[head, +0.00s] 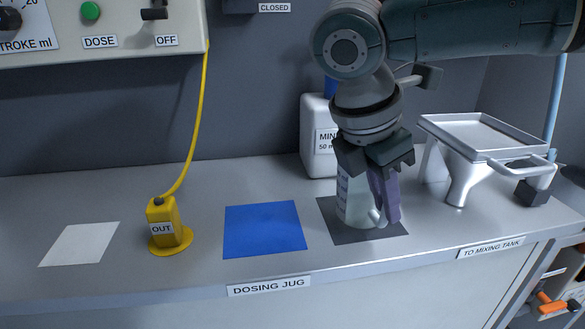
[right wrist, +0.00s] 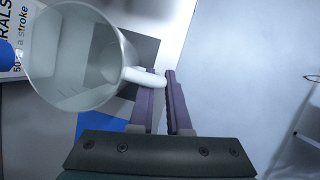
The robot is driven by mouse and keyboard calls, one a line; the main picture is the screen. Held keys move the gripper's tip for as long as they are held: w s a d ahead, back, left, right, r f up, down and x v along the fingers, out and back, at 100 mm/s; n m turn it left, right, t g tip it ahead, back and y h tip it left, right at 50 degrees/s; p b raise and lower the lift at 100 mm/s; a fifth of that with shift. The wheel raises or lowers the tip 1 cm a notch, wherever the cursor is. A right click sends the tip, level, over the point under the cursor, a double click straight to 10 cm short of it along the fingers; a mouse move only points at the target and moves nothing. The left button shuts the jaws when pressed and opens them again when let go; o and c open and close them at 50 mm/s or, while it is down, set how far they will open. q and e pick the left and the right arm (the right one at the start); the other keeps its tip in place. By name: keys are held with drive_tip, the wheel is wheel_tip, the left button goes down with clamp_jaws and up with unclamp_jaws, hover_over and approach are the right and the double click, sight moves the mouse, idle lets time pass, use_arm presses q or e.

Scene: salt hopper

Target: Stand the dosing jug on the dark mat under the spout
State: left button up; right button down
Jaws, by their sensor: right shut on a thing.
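The dosing jug (head: 351,200) is a clear, upright vessel with markings on its side. It is over the dark mat (head: 335,234); whether its base touches the mat I cannot tell for sure. My right gripper (head: 385,207) points down on the jug's right side, shut on its pale handle. In the right wrist view the jug (right wrist: 88,62) shows its open mouth, with the white handle (right wrist: 143,77) between the purple fingers. I cannot make out a spout above the mat; my arm hides part of that area. My left gripper is not in view.
A blue mat (head: 265,230) lies left of the dark one, then a yellow OUT block (head: 162,236) with a cable, and a white mat (head: 80,243). A white minerals container (head: 316,150) stands behind the jug.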

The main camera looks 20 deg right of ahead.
drive_tip(key=c, duration=0.9)
unclamp_jaws()
drive_tip(key=shift+f, duration=0.1)
drive_tip(key=v, duration=1.2)
drive_tip(key=s+a+f+m+t+y, duration=0.1)
drive_tip(key=s+a+f+m+y, duration=0.1)
drive_tip(key=s+a+f+y, duration=0.45)
drive_tip(key=s+a+f+m+y, duration=0.1)
drive_tip(key=s+a+f+m, duration=0.1)
drive_tip(key=s+a+f, duration=0.5)
drive_tip(key=s+d+m+h, duration=0.1)
drive_tip(key=s+d+m, duration=0.1)
drive_tip(key=d+m, duration=0.1)
drive_tip(key=s+d+f+m+t, duration=0.1)
drive_tip(key=s+d+m, duration=0.1)
drive_tip(key=d+m, duration=0.2)
drive_tip(key=s+d+m+t+h+p, duration=0.1)
drive_tip(key=s+d+m, duration=0.1)
drive_tip(key=d+m, duration=0.2)
drive_tip(key=shift+s+f+h, duration=0.2)
drive_tip(key=shift+s+h, duration=0.15)
drive_tip(key=shift+s, duration=0.05)
